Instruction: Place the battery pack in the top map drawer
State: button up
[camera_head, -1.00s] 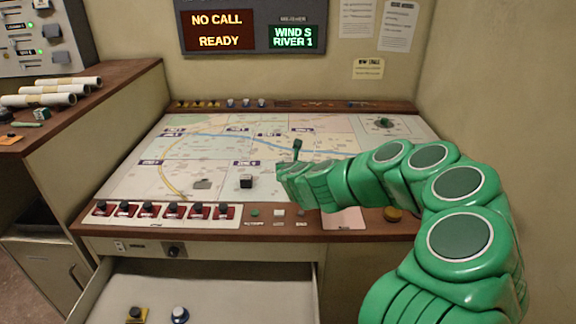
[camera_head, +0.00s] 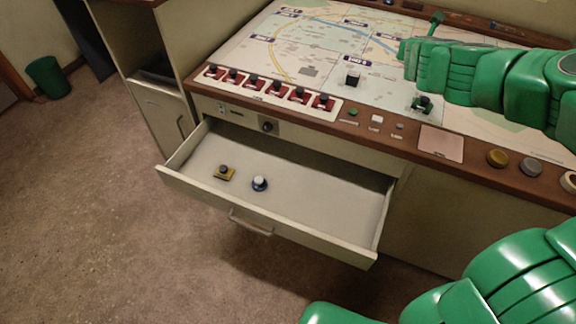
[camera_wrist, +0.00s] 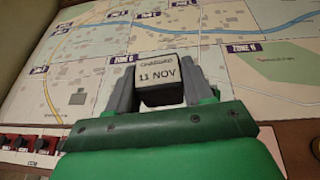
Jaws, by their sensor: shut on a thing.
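The battery pack (camera_wrist: 163,80) is a small black block with a pale face lettered "11 NOV". In the wrist view it is between the two grey fingers of my gripper (camera_wrist: 162,88), which are shut on it above the map. In the head view the arm reaches in from the right, and I cannot make out the fingers. A dark block with a pale top (camera_head: 353,78) shows left of the arm there; I cannot tell whether it is the held pack. The top map drawer (camera_head: 325,205) stands pulled open below the console, in front and left of the arm.
Red switches (camera_head: 270,87) line the console edge.

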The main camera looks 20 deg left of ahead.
notch_tip(320, 180, up, 3)
jog(key=shift+f, duration=0.1)
jog(key=s+n+g+y, duration=0.65)
jog(key=s+n, duration=0.25)
jog(key=s, duration=0.8)
jog(key=s+n+g+y, duration=0.6)
jog(key=s+n+g, duration=0.15)
jog(key=s, duration=0.95)
notch_tip(320, 180, down, 37)
jog(key=shift+w+a+t, duration=0.25)
jog(key=shift+a+t, duration=0.05)
jog(key=shift+a, duration=0.05)
jog(key=shift+f+n, duration=0.1)
jog(key=shift+n, duration=0.15)
jog(key=shift+f, duration=3.95)
jog(key=shift+f, duration=0.15)
